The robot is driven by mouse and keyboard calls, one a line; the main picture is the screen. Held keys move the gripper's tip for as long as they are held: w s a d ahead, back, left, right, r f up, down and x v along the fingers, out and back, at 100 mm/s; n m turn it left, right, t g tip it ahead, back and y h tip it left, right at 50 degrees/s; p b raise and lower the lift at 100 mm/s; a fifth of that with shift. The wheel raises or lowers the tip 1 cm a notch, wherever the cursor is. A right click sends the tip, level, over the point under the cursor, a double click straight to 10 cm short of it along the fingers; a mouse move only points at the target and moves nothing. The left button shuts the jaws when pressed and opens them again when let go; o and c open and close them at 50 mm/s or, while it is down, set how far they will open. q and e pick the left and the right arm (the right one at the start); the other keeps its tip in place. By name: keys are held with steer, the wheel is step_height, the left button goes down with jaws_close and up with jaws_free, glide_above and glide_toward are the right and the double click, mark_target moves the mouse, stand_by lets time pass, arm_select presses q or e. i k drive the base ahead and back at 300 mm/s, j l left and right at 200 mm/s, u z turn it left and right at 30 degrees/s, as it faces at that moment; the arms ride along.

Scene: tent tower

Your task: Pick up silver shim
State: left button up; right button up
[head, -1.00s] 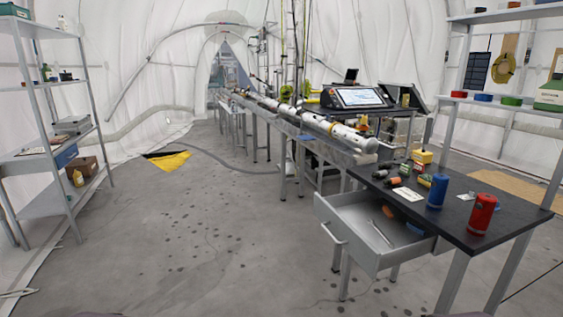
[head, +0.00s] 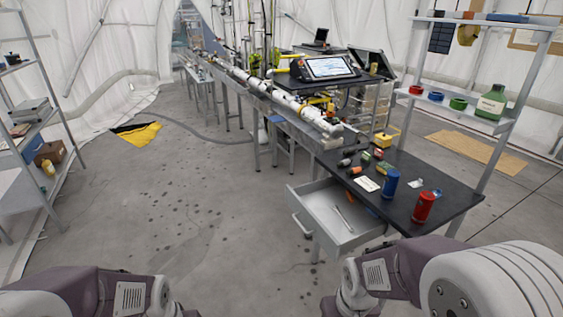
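A small pale, silvery flat piece (head: 416,183) lies on the black tabletop (head: 400,218), behind the blue can and the red can. It may be the silver shim, but it is too small to tell. A thin silver tool (head: 344,214) lies in the open drawer (head: 325,239) under the tabletop. My two arms show at the bottom left and bottom right, but neither gripper is in view.
A blue can (head: 390,184) and a red can (head: 424,207) stand upright on the table. A white card (head: 367,184) and several small coloured parts lie left of them. The drawer juts out towards the left. A shelf rack (head: 455,104) stands behind.

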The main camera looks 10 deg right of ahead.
mark_target(416, 184)
steer(key=z, duration=1.35)
steer(key=i+l+u, duration=0.15)
steer(key=i, duration=0.4)
steer(key=i+l+u, duration=0.2)
steer(key=i, duration=0.35)
steer(key=i+l+u, duration=0.15)
steer(key=i+l, duration=0.3)
steer(key=i, duration=0.1)
